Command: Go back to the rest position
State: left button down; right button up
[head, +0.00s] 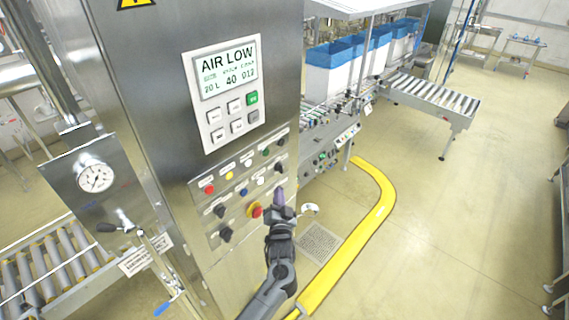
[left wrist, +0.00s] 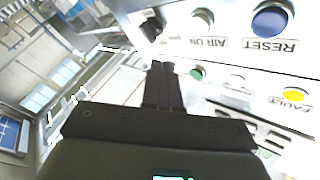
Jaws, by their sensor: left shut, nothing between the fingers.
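My left gripper (head: 279,200) is in front of the lower right part of the control panel (head: 232,212) on the steel cabinet. Its dark fingers are shut and empty. In the left wrist view the closed fingers (left wrist: 164,85) point at the panel, whose labels AIR ON, RESET and FAULT appear upside down. The blue RESET button (left wrist: 270,19) and the yellow FAULT lamp (left wrist: 295,95) lie to the right of the fingers. I cannot tell whether the fingertips touch the panel. My right gripper is not in view.
The cabinet display (head: 227,68) reads AIR LOW. A red knob on a yellow base (head: 255,211) is close left of the gripper. A pressure gauge (head: 95,176) is at the left. A yellow floor rail (head: 370,222) curves at the right, with open floor beyond.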

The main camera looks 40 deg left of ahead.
pick_arm(q)
jog(key=shift+f, duration=0.1)
jog(key=s+f+m+h+p, duration=0.2)
jog(key=s+f+m+h, duration=0.1)
jog(key=s+f, duration=0.9)
jog(key=s+d+r+g+h, duration=0.2)
jog(key=s+d+g+h, duration=0.1)
jog(key=s+d, duration=0.3)
jog(key=s+d+r+g+h+p, duration=0.1)
jog(key=s+d+r+g+h, duration=0.2)
jog(key=s, duration=0.7)
jog(key=s+d+r+g+h+p, duration=0.1)
jog(key=s+d+r+g+h, duration=0.2)
jog(key=s+d+g, duration=0.2)
jog(key=s+d, duration=0.3)
jog(key=s, duration=0.1)
jog(key=shift+d+h, duration=0.35)
jog(key=shift+h, duration=0.05)
jog(key=shift+s, duration=0.1)
